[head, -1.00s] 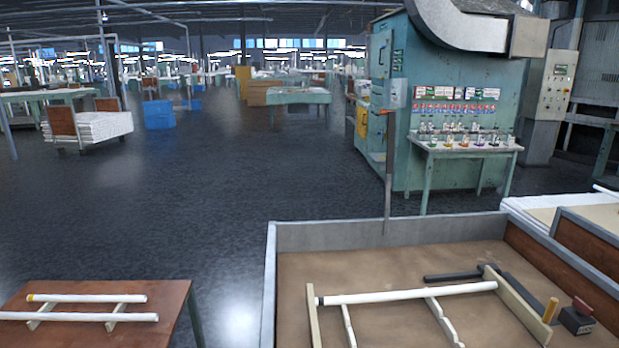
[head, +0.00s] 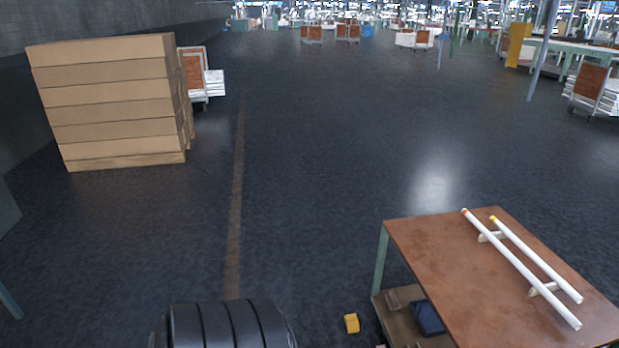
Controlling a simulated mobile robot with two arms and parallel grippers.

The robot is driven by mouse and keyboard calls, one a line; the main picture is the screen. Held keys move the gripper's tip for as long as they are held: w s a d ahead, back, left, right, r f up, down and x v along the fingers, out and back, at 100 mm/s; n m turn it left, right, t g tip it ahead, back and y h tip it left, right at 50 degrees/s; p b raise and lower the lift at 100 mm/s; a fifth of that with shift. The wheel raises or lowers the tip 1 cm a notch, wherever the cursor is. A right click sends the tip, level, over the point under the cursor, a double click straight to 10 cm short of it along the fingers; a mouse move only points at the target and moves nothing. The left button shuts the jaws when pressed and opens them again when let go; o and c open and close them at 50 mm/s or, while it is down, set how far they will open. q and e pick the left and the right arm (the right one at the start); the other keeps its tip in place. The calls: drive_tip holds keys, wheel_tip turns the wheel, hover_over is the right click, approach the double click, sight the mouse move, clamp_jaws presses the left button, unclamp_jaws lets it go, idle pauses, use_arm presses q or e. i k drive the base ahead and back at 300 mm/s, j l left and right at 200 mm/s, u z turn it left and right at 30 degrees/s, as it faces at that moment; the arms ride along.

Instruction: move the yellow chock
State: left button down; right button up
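The yellow chock (head: 351,323) is a small yellow block on the dark floor, at the bottom of the head view. It lies just left of the brown-topped table's lower shelf, apart from the table. A black ribbed rounded shape stands to its left at the bottom edge, with a gap of floor between them. Neither of my grippers shows in the head view.
The brown table (head: 440,240) on the right carries two white tubes (head: 520,268) on supports; its lower shelf holds a dark blue item (head: 428,317). Stacked cardboard-coloured boxes (head: 110,105) stand at the left. The floor (head: 310,170) between is wide and clear.

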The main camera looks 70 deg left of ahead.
sight(351, 321)
drive_tip(key=u, duration=1.8)
drive_tip(key=i+j+z, duration=0.1)
drive_tip(key=i+j, duration=0.35)
drive_tip(key=i+j+z, duration=0.15)
drive_tip(key=i+j, duration=0.25)
drive_tip(key=j, duration=0.3)
